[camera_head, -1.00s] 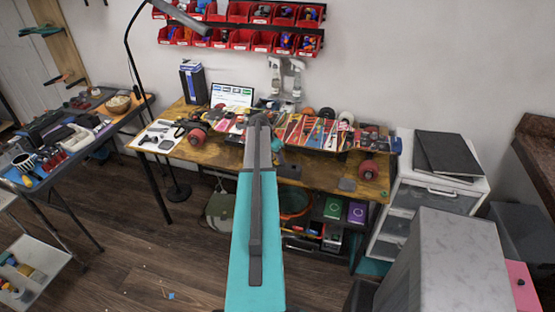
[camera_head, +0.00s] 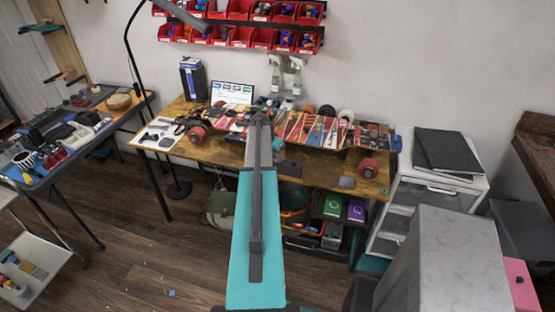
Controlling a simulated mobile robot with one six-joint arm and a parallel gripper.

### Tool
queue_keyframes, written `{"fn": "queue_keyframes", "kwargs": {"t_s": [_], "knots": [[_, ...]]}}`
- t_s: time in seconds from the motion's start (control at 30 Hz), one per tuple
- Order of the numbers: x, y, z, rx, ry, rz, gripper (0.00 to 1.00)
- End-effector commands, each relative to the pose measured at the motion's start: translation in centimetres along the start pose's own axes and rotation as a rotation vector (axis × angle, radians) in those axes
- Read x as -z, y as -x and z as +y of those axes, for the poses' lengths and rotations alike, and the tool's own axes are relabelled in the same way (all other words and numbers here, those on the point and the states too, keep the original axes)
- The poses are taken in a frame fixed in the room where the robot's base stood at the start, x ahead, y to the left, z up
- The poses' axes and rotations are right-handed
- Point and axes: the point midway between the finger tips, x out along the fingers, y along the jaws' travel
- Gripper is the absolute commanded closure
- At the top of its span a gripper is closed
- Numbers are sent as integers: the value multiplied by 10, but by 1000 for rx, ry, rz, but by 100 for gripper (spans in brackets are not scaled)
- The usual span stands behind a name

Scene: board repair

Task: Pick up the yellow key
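I cannot make out a yellow key anywhere in the head view; things on the tables are small and blurred. The wooden workbench (camera_head: 215,152) stands ahead against the wall. A skateboard (camera_head: 318,131) with a bright patterned deck lies along it, its wheels showing. My arm reaches forward over the middle of the view towards the bench and covers part of it. My gripper is hidden at the arm's far end, so I cannot see its fingers or whether it holds anything.
Red bins (camera_head: 235,34) hang on the wall. A dark side table (camera_head: 65,165) with many small items stands left, with a lamp (camera_head: 133,60) beside the bench. A white drawer unit (camera_head: 405,205) and a grey cabinet (camera_head: 455,265) stand right.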

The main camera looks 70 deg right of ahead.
Motion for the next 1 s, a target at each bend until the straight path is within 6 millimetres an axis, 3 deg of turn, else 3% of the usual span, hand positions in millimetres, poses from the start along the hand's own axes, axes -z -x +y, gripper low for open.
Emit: {"fn": "queue_keyframes", "kwargs": {"t_s": [0.47, 0.87, 1.0], "knots": [[2, 4, 0, 1, -1, 1, 100], [13, 31, 0, 1, -1, 1, 100], [-1, 39, 8, 1, -1, 1, 100]]}}
